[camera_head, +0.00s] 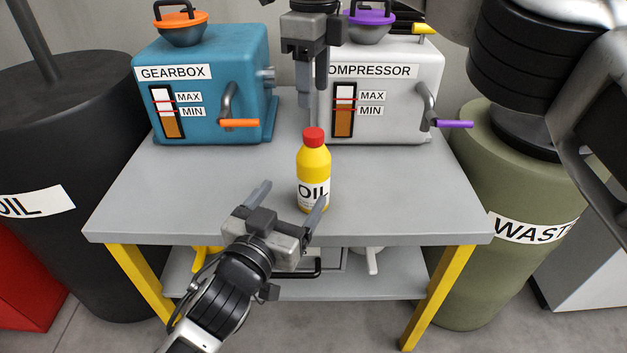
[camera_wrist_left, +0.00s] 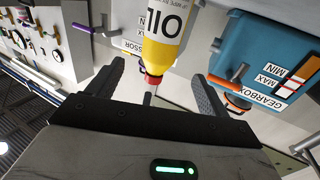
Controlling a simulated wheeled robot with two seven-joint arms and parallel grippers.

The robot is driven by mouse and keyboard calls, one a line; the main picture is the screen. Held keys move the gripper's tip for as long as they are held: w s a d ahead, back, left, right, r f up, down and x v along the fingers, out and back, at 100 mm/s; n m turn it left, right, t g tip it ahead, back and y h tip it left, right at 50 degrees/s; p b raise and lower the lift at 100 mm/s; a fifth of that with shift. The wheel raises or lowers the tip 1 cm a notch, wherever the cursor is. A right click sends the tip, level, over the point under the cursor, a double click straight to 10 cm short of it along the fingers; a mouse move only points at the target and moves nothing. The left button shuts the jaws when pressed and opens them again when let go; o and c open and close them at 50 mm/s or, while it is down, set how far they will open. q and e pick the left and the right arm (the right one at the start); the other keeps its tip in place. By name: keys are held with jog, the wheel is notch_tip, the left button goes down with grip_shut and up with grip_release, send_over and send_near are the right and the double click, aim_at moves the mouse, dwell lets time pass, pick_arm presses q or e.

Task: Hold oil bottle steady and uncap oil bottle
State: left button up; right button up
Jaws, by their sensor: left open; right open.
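The yellow oil bottle (camera_head: 314,167) stands upright on the grey table, its red cap (camera_head: 313,137) on top. My left gripper (camera_head: 287,204) is open just in front of the bottle at its lower left. One finger overlaps the bottle's base in the picture; I cannot tell if it touches. In the left wrist view the bottle (camera_wrist_left: 166,35) appears upside down beyond the open fingers (camera_wrist_left: 157,85), its red cap (camera_wrist_left: 152,80) between them. My right gripper (camera_head: 311,100) is open and empty, pointing down above and behind the cap, apart from it.
A blue gearbox (camera_head: 205,115) and a white compressor (camera_head: 400,105) stand at the table's back, with orange and purple handles jutting forward. The table top (camera_head: 170,200) is otherwise clear. A black oil drum (camera_head: 70,130) and a green waste drum (camera_head: 500,185) flank it.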

aim_at(314, 162)
pick_arm(q)
jog(key=x, duration=1.1)
